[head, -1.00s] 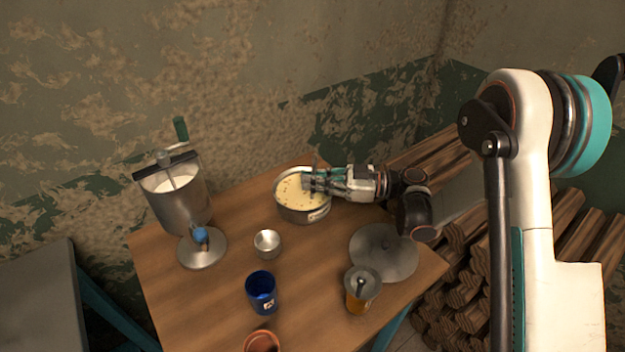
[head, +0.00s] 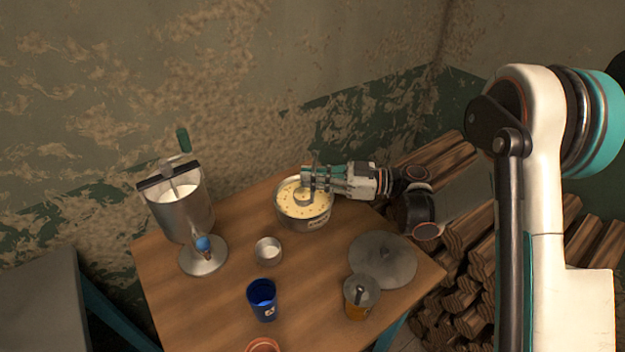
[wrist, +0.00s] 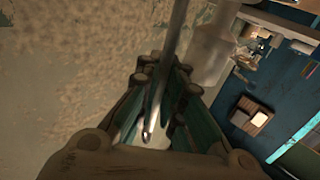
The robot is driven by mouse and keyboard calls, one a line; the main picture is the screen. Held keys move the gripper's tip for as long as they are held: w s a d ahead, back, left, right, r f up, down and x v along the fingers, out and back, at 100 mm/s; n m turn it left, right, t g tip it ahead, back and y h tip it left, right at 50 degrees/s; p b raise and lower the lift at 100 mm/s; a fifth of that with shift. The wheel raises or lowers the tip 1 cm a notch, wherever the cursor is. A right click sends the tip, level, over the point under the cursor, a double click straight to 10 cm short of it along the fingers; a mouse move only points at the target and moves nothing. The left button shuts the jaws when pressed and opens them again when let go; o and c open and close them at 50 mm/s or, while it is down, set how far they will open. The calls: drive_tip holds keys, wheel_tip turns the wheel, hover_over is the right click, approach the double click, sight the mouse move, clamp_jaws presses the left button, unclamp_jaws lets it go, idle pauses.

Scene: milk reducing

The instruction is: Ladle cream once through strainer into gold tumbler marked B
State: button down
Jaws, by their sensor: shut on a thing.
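My gripper (head: 312,179) is shut on the ladle, whose thin metal handle (wrist: 172,45) stands between the fingers in the wrist view. The ladle's round bowl (head: 303,198) shows within the pot's rim, at or just above the cream. The cream (head: 291,207) is pale yellow with dark specks and fills a metal pot (head: 303,223) at the back of the table. The gold tumbler (head: 356,312) stands near the front right edge, with the strainer (head: 361,289) over its mouth. I cannot read any letter on it.
A grey round lid (head: 383,262) lies between pot and tumbler. A small metal cup (head: 268,250), a blue tumbler (head: 262,300) and a reddish cup (head: 263,346) stand left of the strainer. A cranked metal separator (head: 180,215) stands at the left. Stacked logs (head: 470,260) lie right of the table.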

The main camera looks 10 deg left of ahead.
sight(316, 156)
wheel_tip(316, 156, up, 5)
drive_tip(key=shift+f+p, duration=0.2)
drive_tip(key=shift+p, duration=0.9)
drive_tip(key=shift+s+f+n+b, duration=0.1)
drive_tip(key=shift+s+n+b, duration=0.75)
drive_tip(key=shift+n, duration=0.65)
drive_tip(key=shift+s+d, duration=0.1)
drive_tip(key=shift+w+r+m, duration=0.95)
drive_tip(key=shift+r+m, duration=0.1)
drive_tip(key=shift+m, duration=0.35)
